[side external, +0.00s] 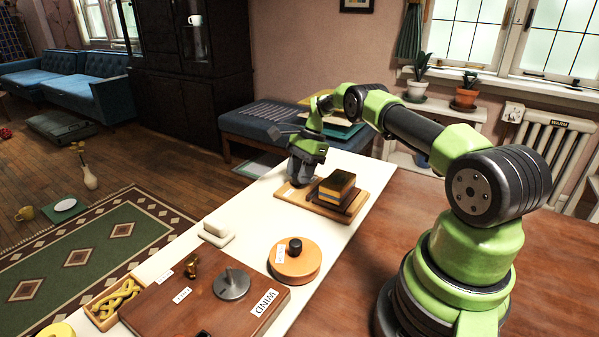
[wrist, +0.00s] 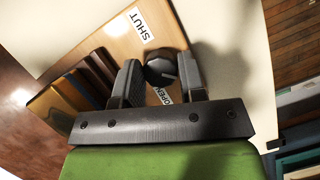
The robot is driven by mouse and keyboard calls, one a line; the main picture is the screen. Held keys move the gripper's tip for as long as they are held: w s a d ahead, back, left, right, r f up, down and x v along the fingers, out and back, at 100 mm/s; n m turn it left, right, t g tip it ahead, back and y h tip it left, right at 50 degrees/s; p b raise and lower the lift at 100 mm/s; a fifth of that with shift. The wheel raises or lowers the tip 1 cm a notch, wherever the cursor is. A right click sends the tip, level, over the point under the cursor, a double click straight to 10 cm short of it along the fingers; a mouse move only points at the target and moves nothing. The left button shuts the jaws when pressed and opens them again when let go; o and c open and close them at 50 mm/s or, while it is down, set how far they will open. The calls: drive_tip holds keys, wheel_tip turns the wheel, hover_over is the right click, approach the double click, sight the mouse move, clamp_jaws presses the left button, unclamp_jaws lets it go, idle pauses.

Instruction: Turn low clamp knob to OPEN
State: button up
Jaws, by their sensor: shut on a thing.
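The low clamp knob (wrist: 160,70) is a dark round knob with a pale line on it, mounted on a light wooden board (wrist: 105,45). A SHUT label (wrist: 143,23) lies on one side of the knob, and an OPEN label (wrist: 164,95), partly covered by my gripper, lies on the other. My gripper (wrist: 160,63) has one finger on each side of the knob and is shut on it. In the side external view my gripper (side external: 300,178) is low over the left end of the board (side external: 363,203), hiding the knob there.
Stacked books (side external: 338,184) sit on the board beside my gripper. Nearer on the white table strip are a round wooden disc (side external: 305,266) with a black knob, a brown WIND box (side external: 190,308) with a grey dial, and a cream block (side external: 216,233).

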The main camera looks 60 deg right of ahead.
drive_tip(key=shift+n+g, duration=0.3)
drive_tip(key=shift+n, duration=0.2)
idle(0.3)
drive_tip(key=o, duration=0.9)
drive_tip(key=shift+r, duration=0.1)
drive_tip(key=shift+d+r, duration=0.2)
drive_tip(key=shift+r, duration=0.1)
drive_tip(key=r, duration=0.9)
drive_tip(key=shift+s+d, duration=0.2)
drive_tip(key=shift+d, duration=0.15)
